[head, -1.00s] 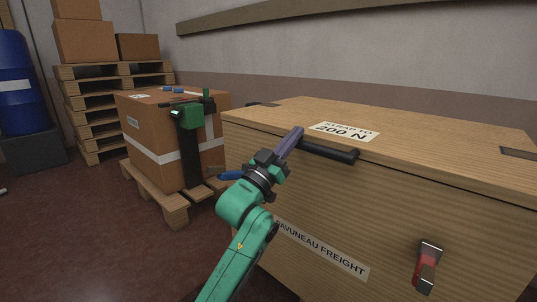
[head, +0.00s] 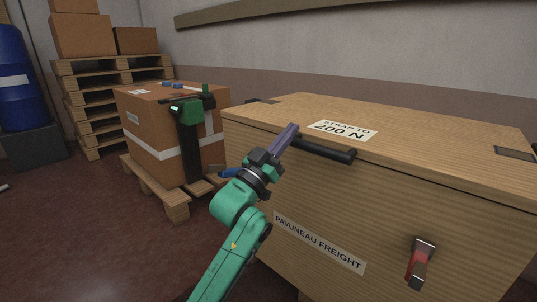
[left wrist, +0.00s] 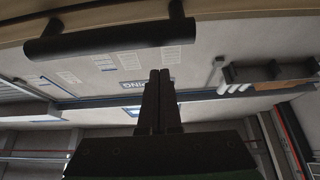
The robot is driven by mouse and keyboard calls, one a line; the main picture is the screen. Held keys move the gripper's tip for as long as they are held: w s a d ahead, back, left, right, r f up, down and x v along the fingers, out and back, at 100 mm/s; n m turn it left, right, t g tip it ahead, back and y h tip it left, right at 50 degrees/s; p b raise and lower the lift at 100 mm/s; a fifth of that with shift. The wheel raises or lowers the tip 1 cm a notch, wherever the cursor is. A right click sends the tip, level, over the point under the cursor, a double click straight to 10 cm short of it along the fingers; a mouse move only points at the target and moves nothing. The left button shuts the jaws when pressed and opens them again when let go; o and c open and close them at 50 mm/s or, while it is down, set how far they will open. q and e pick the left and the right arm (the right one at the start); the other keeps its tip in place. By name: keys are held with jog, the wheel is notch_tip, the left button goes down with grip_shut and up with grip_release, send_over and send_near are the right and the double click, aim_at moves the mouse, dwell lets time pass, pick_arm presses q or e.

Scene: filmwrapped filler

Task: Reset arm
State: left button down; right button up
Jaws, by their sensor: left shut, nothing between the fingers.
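My left gripper (head: 287,139) is in the middle of the head view, on a green arm rising from the bottom. Its fingers are together and hold nothing. It is in front of the large wooden crate (head: 400,205), close to the left end of the crate's black bar handle (head: 324,149). I cannot tell whether it touches the handle. In the left wrist view the shut fingers (left wrist: 160,75) point up, and the black handle (left wrist: 110,40) crosses above the fingertips. My right gripper is not in view.
A red-and-black latch (head: 421,262) is on the crate front. To the left, a strapped cardboard box (head: 150,125) on a pallet (head: 160,193) carries a green-and-black tool (head: 187,120). Stacked pallets (head: 95,105) and a blue drum (head: 17,90) stand behind.

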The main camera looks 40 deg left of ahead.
pick_arm(q)
jog(key=v, duration=0.7)
jog(key=shift+s, duration=0.45)
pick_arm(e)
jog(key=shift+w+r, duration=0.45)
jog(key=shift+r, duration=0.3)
